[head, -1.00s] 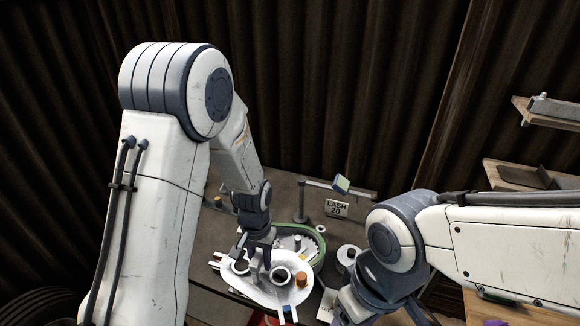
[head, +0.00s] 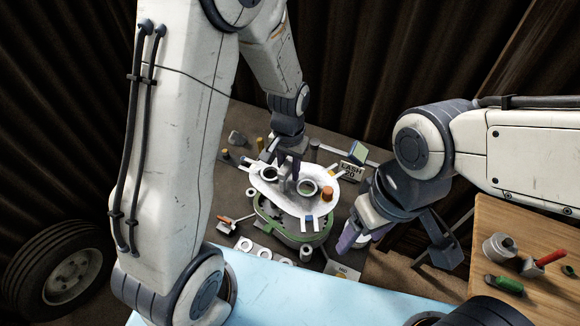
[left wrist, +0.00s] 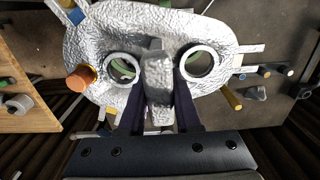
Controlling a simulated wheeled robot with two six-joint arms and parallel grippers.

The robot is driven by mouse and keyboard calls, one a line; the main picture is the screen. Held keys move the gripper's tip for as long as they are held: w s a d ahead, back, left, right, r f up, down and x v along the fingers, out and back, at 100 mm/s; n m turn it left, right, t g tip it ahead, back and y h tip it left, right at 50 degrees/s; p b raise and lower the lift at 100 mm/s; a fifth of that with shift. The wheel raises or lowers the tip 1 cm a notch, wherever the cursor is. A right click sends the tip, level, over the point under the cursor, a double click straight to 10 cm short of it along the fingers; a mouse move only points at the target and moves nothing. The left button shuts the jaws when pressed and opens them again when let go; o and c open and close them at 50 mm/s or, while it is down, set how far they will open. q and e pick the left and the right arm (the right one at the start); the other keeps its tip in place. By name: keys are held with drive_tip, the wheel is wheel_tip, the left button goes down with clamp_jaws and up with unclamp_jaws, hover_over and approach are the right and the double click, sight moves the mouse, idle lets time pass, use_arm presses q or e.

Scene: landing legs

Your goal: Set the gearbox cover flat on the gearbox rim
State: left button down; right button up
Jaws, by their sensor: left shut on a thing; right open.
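The gearbox cover (head: 292,200) is a silvery plate with two ringed holes and coloured pegs at its edge. My left gripper (head: 289,178) is shut on the cover's raised middle grip, which also shows between the fingers in the left wrist view (left wrist: 158,85). The green gearbox (head: 290,236) stands on the dark table below the cover, its front wall showing. The cover hides most of its rim, and I cannot tell whether the two touch. My right gripper (head: 352,238) is open and empty, right of the gearbox.
Several pale rings (head: 262,253) and a screwdriver with an orange handle (head: 232,221) lie at the front left. A wooden bench (head: 530,240) with a metal cup (head: 498,247) is at the right.

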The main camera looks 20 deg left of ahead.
sight(289, 183)
use_arm(q)
drive_tip(key=shift+s+f+b, duration=0.15)
drive_tip(key=shift+f+b, duration=1.7)
drive_tip(key=shift+f, duration=0.45)
drive_tip(key=shift+f+b, duration=0.3)
drive_tip(key=shift+f, duration=0.1)
drive_tip(key=shift+f, duration=0.15)
drive_tip(key=shift+f+b, duration=2.65)
drive_tip(key=shift+f, duration=0.95)
drive_tip(key=c, duration=0.5)
unclamp_jaws()
